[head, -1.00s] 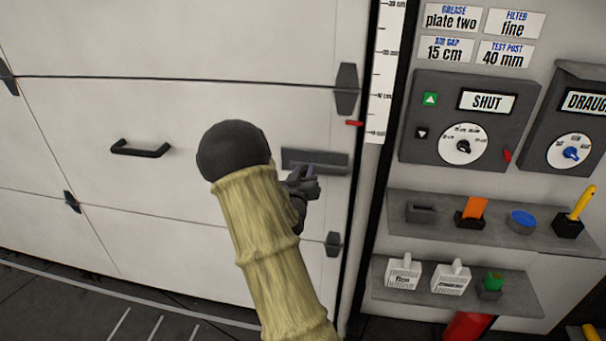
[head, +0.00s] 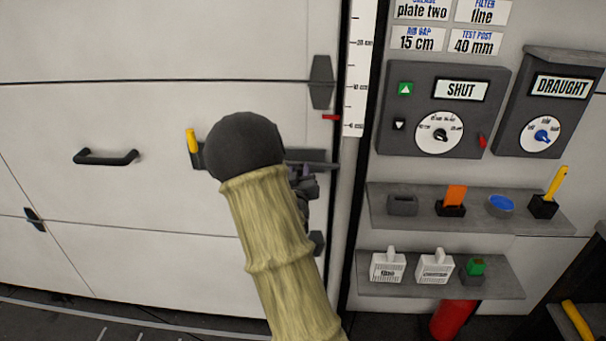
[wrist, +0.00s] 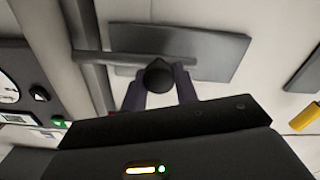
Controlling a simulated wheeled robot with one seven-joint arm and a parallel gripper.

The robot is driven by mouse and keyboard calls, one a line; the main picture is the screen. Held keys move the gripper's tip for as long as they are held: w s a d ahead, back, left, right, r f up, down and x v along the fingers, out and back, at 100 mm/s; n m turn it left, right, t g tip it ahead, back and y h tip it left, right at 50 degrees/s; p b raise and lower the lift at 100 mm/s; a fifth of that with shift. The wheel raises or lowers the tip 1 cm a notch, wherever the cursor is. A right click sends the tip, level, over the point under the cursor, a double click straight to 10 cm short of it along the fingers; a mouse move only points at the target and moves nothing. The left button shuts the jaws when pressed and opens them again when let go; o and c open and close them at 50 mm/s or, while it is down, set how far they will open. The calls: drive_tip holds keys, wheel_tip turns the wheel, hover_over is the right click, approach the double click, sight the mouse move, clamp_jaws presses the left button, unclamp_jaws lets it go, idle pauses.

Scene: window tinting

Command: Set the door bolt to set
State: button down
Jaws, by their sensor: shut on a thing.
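The door bolt (head: 308,154) is a grey plate with a thin rod, near the right edge of the pale panelled door. In the wrist view its plate (wrist: 222,52) and rod (wrist: 130,59) show clearly. The rod sticks out past the plate to the door's edge strip. My gripper (head: 303,172) is at the bolt, partly hidden by my arm in the head view. In the wrist view my gripper (wrist: 159,80) has its two fingers shut on either side of the bolt's round black knob (wrist: 158,76). Set marks on the bolt are not visible.
A yellow handle (head: 192,140) and a black pull handle (head: 106,157) sit left on the door. To the right are a control box reading SHUT (head: 443,110), a DRAUGHT box (head: 553,105) and two shelves (head: 380,207) with small items.

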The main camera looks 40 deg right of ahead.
drive_tip(key=shift+s+d+f, duration=0.2)
drive_tip(key=c, duration=1.1)
unclamp_jaws()
drive_tip(key=shift+d, duration=0.15)
drive_tip(key=shift+r, duration=0.1)
drive_tip(key=shift+a, duration=0.25)
drive_tip(key=b+v, duration=0.5)
drive_tip(key=v, duration=0.3)
drive_tip(key=shift+s+a, duration=0.25)
drive_tip(key=shift+a, duration=0.15)
drive_tip(key=shift+b, duration=0.4)
